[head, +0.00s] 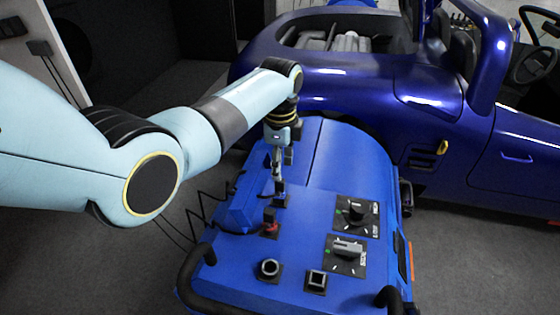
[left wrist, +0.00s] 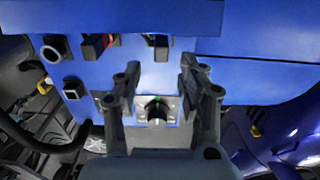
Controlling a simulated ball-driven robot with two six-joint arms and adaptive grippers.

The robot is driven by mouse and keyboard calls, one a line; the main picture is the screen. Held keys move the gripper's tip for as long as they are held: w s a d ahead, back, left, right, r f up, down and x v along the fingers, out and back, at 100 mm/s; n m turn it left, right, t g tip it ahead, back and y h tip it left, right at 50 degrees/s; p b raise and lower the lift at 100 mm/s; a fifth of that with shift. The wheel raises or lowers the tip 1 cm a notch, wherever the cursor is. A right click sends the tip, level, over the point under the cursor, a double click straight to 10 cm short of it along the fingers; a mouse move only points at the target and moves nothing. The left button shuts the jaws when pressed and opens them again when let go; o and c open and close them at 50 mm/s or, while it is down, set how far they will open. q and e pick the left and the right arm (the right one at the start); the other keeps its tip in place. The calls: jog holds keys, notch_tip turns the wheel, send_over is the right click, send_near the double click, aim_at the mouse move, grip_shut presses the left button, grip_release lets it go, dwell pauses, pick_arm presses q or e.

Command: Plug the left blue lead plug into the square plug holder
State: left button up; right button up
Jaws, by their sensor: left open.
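The square plug holder (head: 317,281) is on the front of the blue machine's top, right of a round holder (head: 270,268). It also shows in the left wrist view (left wrist: 73,89). A dark plug with red on it (head: 270,226) stands behind the round holder, and it shows in the left wrist view (left wrist: 97,46). A second dark holder or plug (head: 281,201) is farther back, under my left gripper (head: 279,184). Which plug has the blue lead I cannot tell. My left gripper is open and empty, its fingers apart in the left wrist view (left wrist: 158,68). My right gripper is out of view.
Two black dial panels (head: 357,215) (head: 346,255) sit to the right on the blue machine (head: 325,180). Black handles (head: 194,270) curve at its front corners. Thin dark cables (head: 205,207) hang at its left. A blue car (head: 370,80) stands behind.

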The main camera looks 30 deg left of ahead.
aim_at(280, 183)
pick_arm(q)
notch_tip(280, 183, down, 6)
jog(key=b, duration=0.4)
jog(key=shift+r, duration=0.15)
jog(key=shift+w+f+b, duration=0.1)
jog(key=shift+f+b, duration=0.35)
jog(key=shift+f, duration=0.2)
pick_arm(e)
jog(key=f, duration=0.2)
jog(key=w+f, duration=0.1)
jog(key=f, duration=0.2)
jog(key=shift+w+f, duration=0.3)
pick_arm(q)
jog(key=shift+c, duration=0.2)
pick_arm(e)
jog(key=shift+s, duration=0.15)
pick_arm(q)
grip_shut()
jog(key=shift+r, duration=0.15)
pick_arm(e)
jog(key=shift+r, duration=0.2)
pick_arm(q)
jog(key=shift+r+p, duration=2)
jog(key=shift+p, duration=0.4)
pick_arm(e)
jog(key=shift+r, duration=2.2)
